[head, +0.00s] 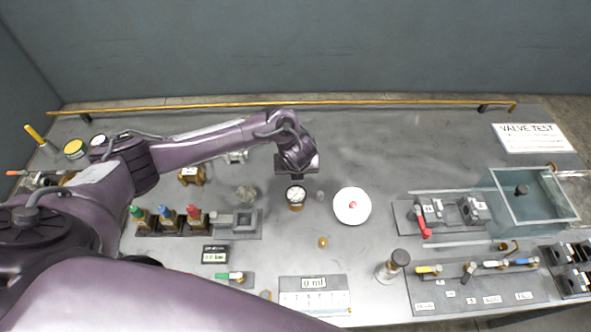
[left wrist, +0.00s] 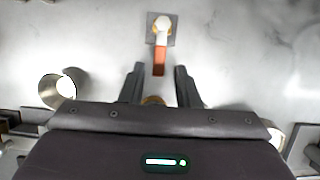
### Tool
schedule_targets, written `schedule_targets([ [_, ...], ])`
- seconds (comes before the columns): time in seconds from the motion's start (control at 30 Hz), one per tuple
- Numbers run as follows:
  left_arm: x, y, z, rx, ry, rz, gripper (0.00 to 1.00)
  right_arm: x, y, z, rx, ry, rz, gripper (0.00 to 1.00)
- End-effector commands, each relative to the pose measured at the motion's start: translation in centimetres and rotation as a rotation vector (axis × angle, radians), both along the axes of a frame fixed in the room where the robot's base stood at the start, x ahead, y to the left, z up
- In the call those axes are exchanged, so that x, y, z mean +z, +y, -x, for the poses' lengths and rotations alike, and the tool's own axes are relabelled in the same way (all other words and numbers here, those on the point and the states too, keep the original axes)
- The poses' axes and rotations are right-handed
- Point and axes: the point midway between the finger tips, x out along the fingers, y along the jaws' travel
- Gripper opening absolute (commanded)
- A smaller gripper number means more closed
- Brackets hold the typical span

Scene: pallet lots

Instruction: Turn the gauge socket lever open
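A lever with an orange-red handle (left wrist: 159,55) and a pale round hub is on a small grey square plate (left wrist: 151,20) in the left wrist view. I cannot single it out in the head view. My left gripper (left wrist: 160,70) is open; the handle's end shows between its fingertips, with gaps on both sides. I cannot tell the height between them. In the head view my left gripper (head: 297,168) is over the table's middle, just behind a round white-faced gauge (head: 296,194) with a brass body. My right gripper is not in view.
A white disc (head: 351,206) with a red centre lies right of the gauge. A red-lever block (head: 405,214), a glass tank (head: 494,205) and a coloured-lever panel (head: 455,296) stand at right. In the left wrist view, a metal cup-like part (left wrist: 48,88) is left of the fingers.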

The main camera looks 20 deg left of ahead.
Motion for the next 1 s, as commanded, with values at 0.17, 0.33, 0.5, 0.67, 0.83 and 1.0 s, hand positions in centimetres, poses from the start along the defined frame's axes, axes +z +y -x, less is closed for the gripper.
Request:
schedule_targets([
  [0.17,-0.1,0.0,0.1,-0.002,0.003,-0.001,0.34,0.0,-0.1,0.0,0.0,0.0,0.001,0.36],
  [0.33,0.1,-0.1,0.2,-0.002,0.004,-0.001,0.34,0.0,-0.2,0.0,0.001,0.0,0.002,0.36],
  [0.5,2.1,-0.5,0.9,-0.005,0.002,0.001,0.34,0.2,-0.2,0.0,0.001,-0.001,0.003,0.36],
  [0.67,4.7,-1.0,1.8,-0.005,0.001,0.0,0.34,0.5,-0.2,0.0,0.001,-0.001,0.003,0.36],
  [0.83,6.7,-1.3,2.5,-0.004,0.002,0.0,0.34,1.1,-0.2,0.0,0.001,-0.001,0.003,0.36],
  [1.0,7.1,-1.4,2.7,-0.002,0.003,-0.001,0.34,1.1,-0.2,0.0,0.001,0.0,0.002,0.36],
])
